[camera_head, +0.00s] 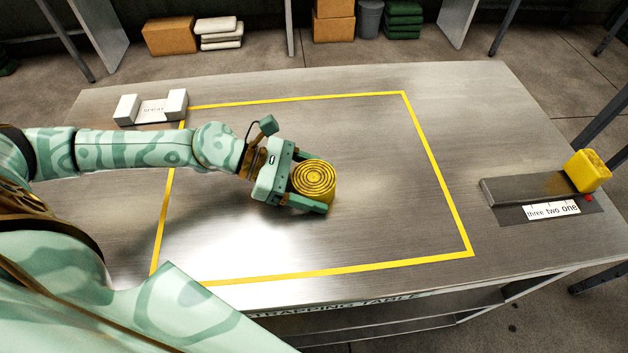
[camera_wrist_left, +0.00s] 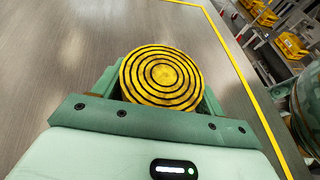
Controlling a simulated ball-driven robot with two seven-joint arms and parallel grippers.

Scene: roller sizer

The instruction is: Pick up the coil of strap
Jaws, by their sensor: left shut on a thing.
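The coil of strap (camera_head: 315,177) is a yellow roll with dark concentric rings on its top face. It is at the middle of the yellow-taped area on the metal table. My left gripper (camera_head: 312,188) is shut on it, with one finger along its near side. In the left wrist view the coil (camera_wrist_left: 161,78) sits between the fingers of the gripper (camera_wrist_left: 160,85), its ringed face toward the camera. I cannot tell whether the coil touches the table. My right gripper is not in view.
Yellow tape (camera_head: 438,175) outlines a rectangle on the table (camera_head: 370,130). A white block holder (camera_head: 152,108) stands at the back left. A grey plate (camera_head: 528,186) with a yellow block (camera_head: 588,171) and a "three two one" label (camera_head: 552,211) is at the right. The table between is clear.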

